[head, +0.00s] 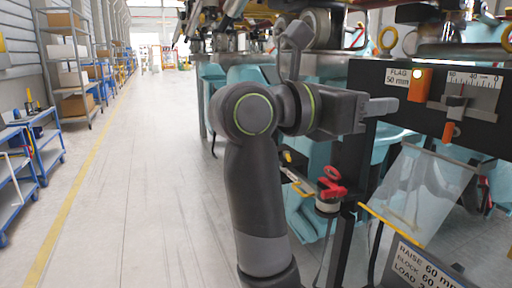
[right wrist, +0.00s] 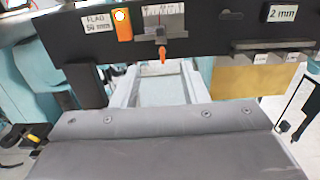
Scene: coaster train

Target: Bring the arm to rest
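My right arm rises through the middle of the head view, and its right gripper (head: 388,106) points to the right, in front of the black panel (head: 425,113). In the right wrist view the gripper (right wrist: 160,76) has its two pale fingers apart, with nothing seen held between them. The panel, with a scale and an orange pointer (right wrist: 163,54), stands beyond the fingertips. I cannot tell whether they touch anything. My left gripper is not in view.
A clear hinged sheet (head: 418,192) hangs below the panel. A red knob (head: 331,184) stands beside my arm. Teal seats (head: 300,205) and the train's underside are behind. Open floor (head: 150,200) lies left, with shelves (head: 72,65) and blue carts (head: 40,150) beyond.

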